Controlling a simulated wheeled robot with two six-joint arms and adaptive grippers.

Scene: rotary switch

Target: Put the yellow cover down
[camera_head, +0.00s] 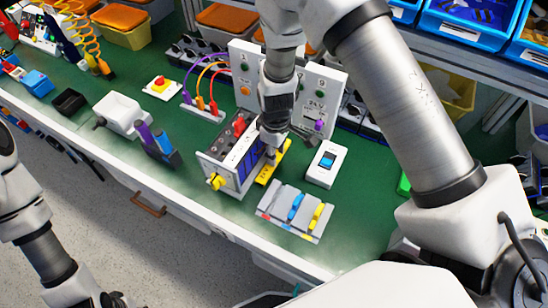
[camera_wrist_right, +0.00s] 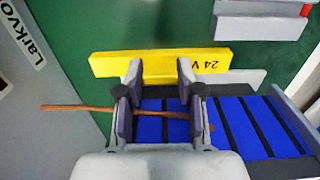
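The yellow cover (camera_head: 268,172) is a narrow bar on the right side of a grey box (camera_head: 228,165) with blue panels. In the right wrist view the cover (camera_wrist_right: 165,62) is marked "24 V" and spans the space just beyond my fingertips. My right gripper (camera_head: 272,150) is low over the box's right edge, beside the cover. In the wrist view its two fingers (camera_wrist_right: 159,80) are apart, with a gap between them. I cannot tell whether they touch the cover. A thin brown rod (camera_wrist_right: 75,107) crosses behind or between the fingers.
A grey block with blue and yellow levers (camera_head: 295,211) is in front. Green bench top is clear at front right.

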